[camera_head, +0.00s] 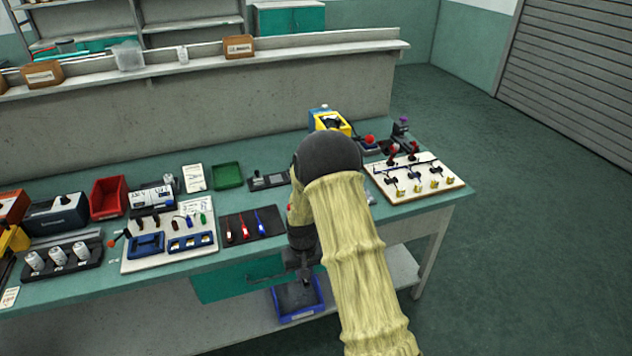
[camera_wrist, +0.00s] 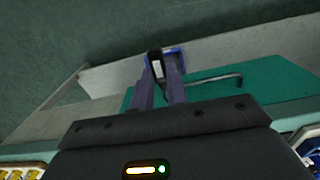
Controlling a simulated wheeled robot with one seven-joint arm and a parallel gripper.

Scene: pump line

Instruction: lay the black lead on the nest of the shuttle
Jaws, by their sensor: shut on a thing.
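My gripper (camera_head: 304,272) points down in front of the bench's front edge, above a blue bin. In the wrist view its two fingers (camera_wrist: 159,82) are shut on a small black piece with a pale face, which looks like the black lead (camera_wrist: 154,58). In the head view the held piece is tiny and dark against the bin, so its shape is unclear. I cannot surely pick out the shuttle or its nest. A dark low fixture (camera_head: 268,181) lies at the bench's middle, left of my arm, and my arm hides part of the bench.
The blue bin (camera_head: 298,314) sits below the bench top, near a teal drawer (camera_head: 222,284) with a handle. A dark mat (camera_head: 236,216) holds several coloured leads. A white board with black parts (camera_head: 440,188) lies at right. A green tray (camera_head: 228,175) stands further back.

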